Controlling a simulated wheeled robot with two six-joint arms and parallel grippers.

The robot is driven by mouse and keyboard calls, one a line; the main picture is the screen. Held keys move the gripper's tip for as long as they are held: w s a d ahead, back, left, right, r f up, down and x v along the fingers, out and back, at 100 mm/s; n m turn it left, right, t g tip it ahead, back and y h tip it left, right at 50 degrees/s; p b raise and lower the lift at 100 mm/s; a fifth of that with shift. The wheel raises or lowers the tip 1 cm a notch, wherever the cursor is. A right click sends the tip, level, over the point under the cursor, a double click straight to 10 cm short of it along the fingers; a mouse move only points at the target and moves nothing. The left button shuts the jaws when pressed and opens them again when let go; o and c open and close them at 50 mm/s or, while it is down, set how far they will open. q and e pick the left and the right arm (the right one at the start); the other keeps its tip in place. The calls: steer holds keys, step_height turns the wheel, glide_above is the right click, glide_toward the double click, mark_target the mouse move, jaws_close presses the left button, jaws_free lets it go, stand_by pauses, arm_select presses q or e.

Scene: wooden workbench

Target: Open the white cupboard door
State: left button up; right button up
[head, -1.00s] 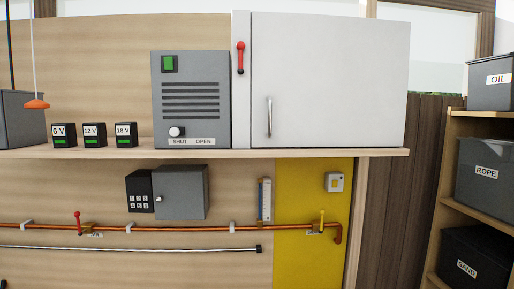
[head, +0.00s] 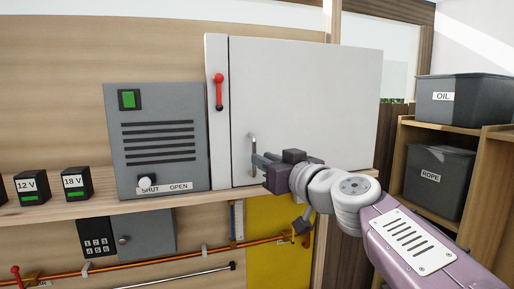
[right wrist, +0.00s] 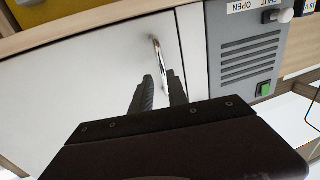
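The white cupboard door (head: 310,95) is closed flat. Its vertical metal handle (head: 252,143) is near the door's left edge. My right gripper (head: 259,160) is at the lower part of the handle, fingers pointing left toward it. In the right wrist view, where the scene appears upside down, the two dark fingers (right wrist: 159,82) are apart, with the handle (right wrist: 156,46) running into the gap between them. I cannot tell if either finger touches it. My left gripper is not in view.
A red lever (head: 218,90) sits on the white strip left of the door. A grey SHUT/OPEN panel box (head: 160,165) stands beside it. Below the shelf run a copper pipe (head: 140,262) and a yellow panel (head: 268,215). Shelves with grey bins (head: 465,105) stand at right.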

mark_target(255, 175)
steer(key=w+a, duration=0.1)
steer(key=w+a+p, duration=0.1)
steer(key=w+a, duration=0.1)
steer(key=shift+w+a, duration=0.2)
steer(key=shift+a, duration=0.1)
steer(key=shift+s+d, duration=0.15)
steer(key=shift+d, duration=0.7)
steer(key=shift+a, duration=0.15)
steer(key=c, duration=0.4)
steer(key=shift+a, duration=0.3)
jaws_close()
steer(key=shift+d, duration=0.1)
steer(key=shift+f, duration=0.15)
